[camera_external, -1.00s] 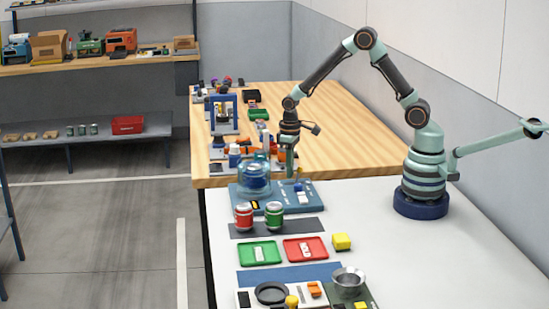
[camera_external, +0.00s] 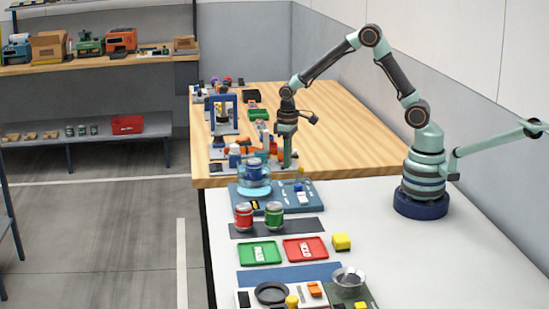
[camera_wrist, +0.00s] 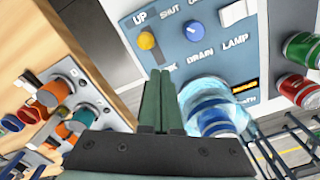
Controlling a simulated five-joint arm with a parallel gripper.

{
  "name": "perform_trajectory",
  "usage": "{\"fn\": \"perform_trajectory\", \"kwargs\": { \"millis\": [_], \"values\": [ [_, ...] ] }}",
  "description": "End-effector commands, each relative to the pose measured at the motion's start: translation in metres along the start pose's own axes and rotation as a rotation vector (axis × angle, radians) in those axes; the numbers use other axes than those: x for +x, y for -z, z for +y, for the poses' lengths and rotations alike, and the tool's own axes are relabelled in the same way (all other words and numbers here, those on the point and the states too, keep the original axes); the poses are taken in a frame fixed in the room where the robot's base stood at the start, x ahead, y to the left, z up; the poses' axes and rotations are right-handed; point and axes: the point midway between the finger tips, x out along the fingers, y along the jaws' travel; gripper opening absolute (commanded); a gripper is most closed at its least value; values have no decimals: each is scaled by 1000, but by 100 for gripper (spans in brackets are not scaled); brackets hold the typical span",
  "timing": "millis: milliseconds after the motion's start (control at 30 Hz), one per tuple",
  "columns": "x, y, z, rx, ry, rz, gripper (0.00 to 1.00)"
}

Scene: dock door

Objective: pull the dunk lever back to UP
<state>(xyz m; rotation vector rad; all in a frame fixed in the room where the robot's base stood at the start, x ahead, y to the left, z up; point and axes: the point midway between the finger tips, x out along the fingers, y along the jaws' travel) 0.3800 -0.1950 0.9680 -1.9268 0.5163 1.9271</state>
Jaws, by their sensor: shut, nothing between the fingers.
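The blue panel (camera_external: 236,203) stands on the white table; the wrist view shows its face (camera_wrist: 236,55) closely. A lever with a yellow knob (camera_wrist: 147,40) stands close to the UP label. The other end of its travel is partly hidden by my fingers. The clear tank (camera_wrist: 200,92) is at the panel's left in the external view, and a blue can (camera_external: 254,167) shows at its top. My gripper (camera_wrist: 160,72) is shut and empty. In the external view my gripper (camera_external: 287,165) is behind the panel, apart from the knob.
A blue knob (camera_wrist: 193,28) sits near the SHUT and DRAIN labels, with a white switch (camera_wrist: 237,12) above LAMP. A red can (camera_external: 243,216) and a green can (camera_external: 274,215) stand in front of the panel. Other devices crowd the wooden bench behind.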

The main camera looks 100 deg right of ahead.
Motion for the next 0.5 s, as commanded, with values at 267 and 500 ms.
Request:
{"fn": "perform_trajectory", "kwargs": {
  "millis": [267,500],
  "values": [
    [-21,0,0,0,0,2,0],
    [-38,1,0,0,0,2,0]
  ]
}}
